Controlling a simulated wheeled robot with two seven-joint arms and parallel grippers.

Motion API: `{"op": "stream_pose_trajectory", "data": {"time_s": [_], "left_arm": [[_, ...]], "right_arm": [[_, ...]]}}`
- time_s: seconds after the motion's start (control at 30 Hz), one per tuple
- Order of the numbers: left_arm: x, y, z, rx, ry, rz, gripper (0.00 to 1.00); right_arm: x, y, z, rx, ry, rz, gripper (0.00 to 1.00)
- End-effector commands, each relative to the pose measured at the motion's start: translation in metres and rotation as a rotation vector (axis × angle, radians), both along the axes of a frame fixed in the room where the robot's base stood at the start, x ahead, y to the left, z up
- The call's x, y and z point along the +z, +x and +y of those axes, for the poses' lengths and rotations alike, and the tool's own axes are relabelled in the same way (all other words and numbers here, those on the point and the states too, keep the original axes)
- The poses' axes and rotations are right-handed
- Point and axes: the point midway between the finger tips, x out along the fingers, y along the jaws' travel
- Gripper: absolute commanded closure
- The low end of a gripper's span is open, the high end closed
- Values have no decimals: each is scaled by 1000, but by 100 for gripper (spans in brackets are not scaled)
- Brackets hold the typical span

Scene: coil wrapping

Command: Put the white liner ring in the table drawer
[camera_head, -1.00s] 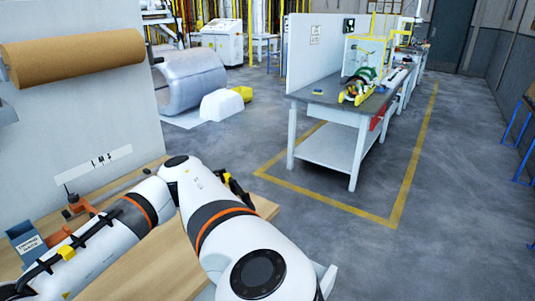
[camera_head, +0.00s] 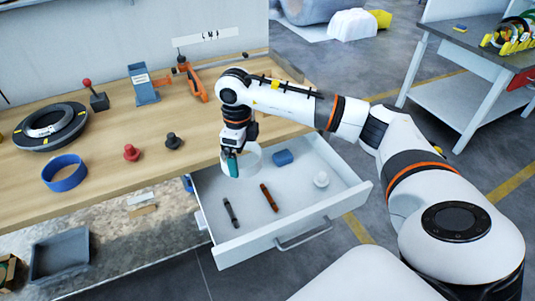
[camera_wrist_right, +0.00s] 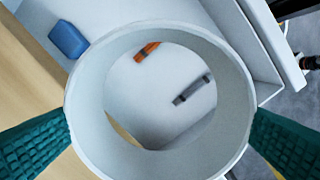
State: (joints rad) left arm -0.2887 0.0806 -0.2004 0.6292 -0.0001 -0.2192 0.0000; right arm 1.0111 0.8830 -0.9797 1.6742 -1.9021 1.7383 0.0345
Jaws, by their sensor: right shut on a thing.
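In the right wrist view the ring (camera_wrist_right: 237,90) fills the middle, with a teal fingertip against each side. Through its hole I see the drawer floor, an orange pen-like item and a dark one. The ring appears to be over the drawer floor; I cannot tell whether it touches it. My left gripper is not in view.
In the drawer lie a blue block (camera_head: 282,158), a white knob-like piece (camera_head: 321,180), an orange marker (camera_head: 269,197) and a dark marker (camera_head: 230,212). On the wooden table (camera_head: 110,120) are a blue ring (camera_head: 64,174), a dark coil (camera_head: 50,126) and knobs. A grey bin (camera_head: 60,256) stands below.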

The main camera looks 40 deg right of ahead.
Motion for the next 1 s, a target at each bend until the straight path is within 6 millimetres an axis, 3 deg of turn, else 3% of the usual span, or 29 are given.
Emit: {"op": "stream_pose_trajectory", "data": {"time_s": [0.1,0.3,0.6,0.77,1.0], "left_arm": [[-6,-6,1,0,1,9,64],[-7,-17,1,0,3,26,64],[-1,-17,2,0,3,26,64],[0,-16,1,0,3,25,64],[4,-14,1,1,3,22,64]], "right_arm": [[-10,7,-16,-261,-1,1,29],[-19,10,-27,-459,-3,2,29],[-69,10,-28,-471,-2,1,29],[-80,10,-28,-470,-1,-1,29],[-111,10,-27,-469,-2,0,29]]}}
